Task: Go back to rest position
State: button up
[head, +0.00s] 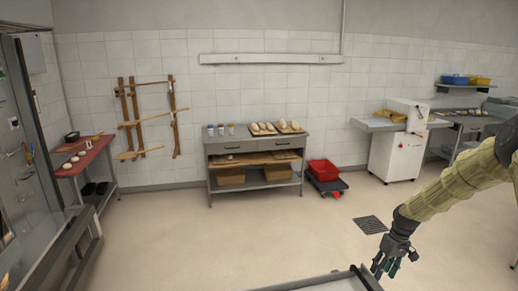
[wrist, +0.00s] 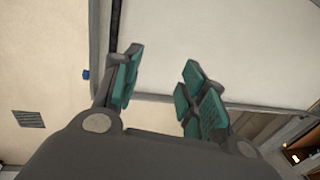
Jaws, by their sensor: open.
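My gripper (head: 386,273) hangs at the lower right of the head view, fingers pointing down, with my arm coming in from the right edge. In the wrist view my gripper (wrist: 158,88) shows its teal-padded fingers apart, with nothing between them. Part of a flat, light surface with a dark frame (head: 362,278) shows at the bottom edge of the head view, just left of my gripper. In the wrist view a pale surface (wrist: 230,45) with a grey edge lies beyond the fingers. I cannot tell the height of the fingers above it.
A grey workbench (head: 255,145) with loaves stands at the back wall. A red crate (head: 323,170) sits on a low dolly beside it. A white machine (head: 397,155) stands at right, a red-topped table (head: 85,155) at left. The middle floor is clear, with a drain grate (head: 370,225).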

jog(key=s+a+f+m, duration=0.1)
jog(key=s+a+f, duration=0.75)
jog(key=s, duration=0.25)
jog(key=s+a+f, duration=0.7)
jog(key=s+f, duration=0.3)
jog(key=s+a+f+m+h, duration=0.1)
jog(key=s+a, duration=0.2)
jog(key=s, duration=1)
jog(key=s+a+f+m+h, duration=0.1)
jog(key=s+a, duration=0.2)
jog(key=s, duration=1.1)
notch_tip(320, 180, down, 21)
jog(key=b, duration=2.2)
jog(key=shift+s, duration=0.2)
